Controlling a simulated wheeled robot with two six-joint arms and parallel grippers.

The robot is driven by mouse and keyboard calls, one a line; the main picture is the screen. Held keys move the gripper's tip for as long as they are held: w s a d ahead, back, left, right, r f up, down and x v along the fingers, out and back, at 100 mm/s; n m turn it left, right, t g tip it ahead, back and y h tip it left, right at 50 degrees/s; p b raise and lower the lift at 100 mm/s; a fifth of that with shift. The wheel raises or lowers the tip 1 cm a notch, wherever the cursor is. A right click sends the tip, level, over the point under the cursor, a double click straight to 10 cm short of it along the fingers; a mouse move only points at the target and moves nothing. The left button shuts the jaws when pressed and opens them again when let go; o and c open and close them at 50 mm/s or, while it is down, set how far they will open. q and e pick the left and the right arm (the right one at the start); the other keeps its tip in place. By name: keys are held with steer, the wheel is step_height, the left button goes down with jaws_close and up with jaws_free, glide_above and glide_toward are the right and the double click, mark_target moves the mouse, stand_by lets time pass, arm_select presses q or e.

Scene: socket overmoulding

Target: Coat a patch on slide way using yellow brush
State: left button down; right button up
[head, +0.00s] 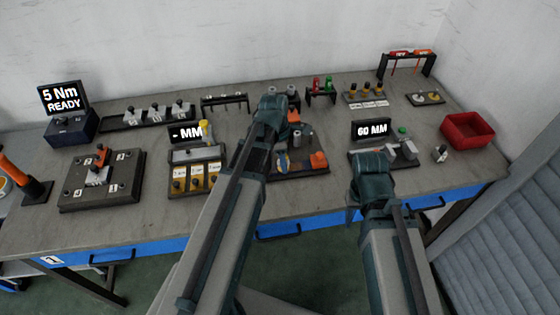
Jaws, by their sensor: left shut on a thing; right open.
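My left gripper (284,104) is over the back middle of the bench, its fingers mostly hidden by its own wrist. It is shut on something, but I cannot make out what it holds. A small rack (321,96) just right of it carries a red and a green handle; no yellow brush shows clearly there. I cannot tell for certain which part is the slide way. A dark fixture (310,172) with orange blocks and grey posts lies beside the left forearm, partly covered by it. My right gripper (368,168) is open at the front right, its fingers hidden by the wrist.
A "60 MM" display unit (371,131) stands behind my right gripper, and an "MM" unit (187,134) left of my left arm. A red bin (467,130) is at the right. A clamp plate (102,182) is at the left. Bare bench lies along the front edge.

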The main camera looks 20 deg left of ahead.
mark_target(304, 165)
arm_select(q)
steer(key=shift+w+d, duration=0.35)
steer(key=shift+d, duration=0.3)
steer(key=shift+w+d, duration=0.35)
steer(key=shift+d, duration=0.25)
steer(key=shift+w+d, duration=0.5)
steer(key=shift+d, duration=0.35)
steer(key=shift+w+d, duration=0.5)
steer(key=shift+d, duration=0.3)
steer(key=shift+s+a, duration=0.55)
steer(key=shift+a, duration=0.3)
steer(key=shift+s+a, duration=0.5)
steer(key=shift+a, duration=0.35)
steer(key=shift+s+a, duration=0.5)
steer(key=shift+a, duration=0.35)
steer(key=shift+s+a, duration=0.45)
steer(key=shift+a, duration=0.35)
steer(key=shift+s+a, duration=0.65)
steer(key=shift+a, duration=0.45)
steer(key=shift+s+a, duration=0.6)
steer(key=shift+a, duration=0.5)
steer(key=shift+s+a, duration=0.65)
steer(key=shift+a, duration=0.45)
